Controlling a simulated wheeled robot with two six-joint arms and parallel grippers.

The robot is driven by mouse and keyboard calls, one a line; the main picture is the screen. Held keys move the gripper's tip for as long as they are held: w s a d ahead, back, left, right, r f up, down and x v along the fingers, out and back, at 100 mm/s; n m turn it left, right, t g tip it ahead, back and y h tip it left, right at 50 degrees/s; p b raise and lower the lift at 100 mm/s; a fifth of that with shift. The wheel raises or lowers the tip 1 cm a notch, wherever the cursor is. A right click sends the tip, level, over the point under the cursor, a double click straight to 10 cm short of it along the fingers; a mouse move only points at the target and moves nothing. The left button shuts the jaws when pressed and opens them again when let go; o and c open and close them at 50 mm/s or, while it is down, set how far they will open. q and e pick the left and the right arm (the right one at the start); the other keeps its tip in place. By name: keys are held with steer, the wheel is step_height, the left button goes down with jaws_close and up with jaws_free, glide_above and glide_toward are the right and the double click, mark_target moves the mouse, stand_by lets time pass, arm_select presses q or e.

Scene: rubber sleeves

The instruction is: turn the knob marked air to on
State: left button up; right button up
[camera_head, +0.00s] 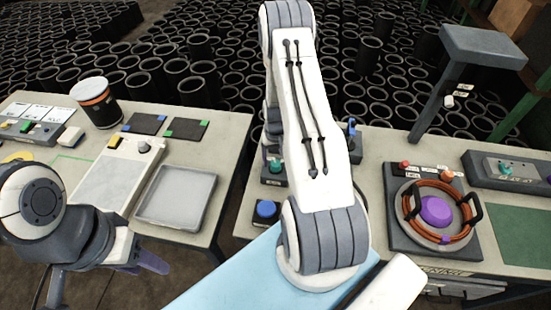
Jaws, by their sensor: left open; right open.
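A small box with a teal knob (275,167) stands on the near left part of the right-hand bench, just left of my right arm. A second teal knob (504,168) sits on a grey box at the far right. The labels are too small to read, so I cannot tell which knob is marked air or how either is set. My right gripper (271,128) is mostly hidden behind my white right arm; only dark parts show at its edge, close above the nearer knob. My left gripper (150,263) is open and empty at lower left, clear of the left bench.
A blue button (265,210) stands in front of the nearer knob. An orange coil around a purple hub (436,211) lies on the right bench, near a grey post (440,100). A striped cup (97,102) and trays (178,196) stand on the left bench. Many black sleeves fill the background.

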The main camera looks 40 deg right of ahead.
steer(key=shift+f, duration=0.65)
jaws_close()
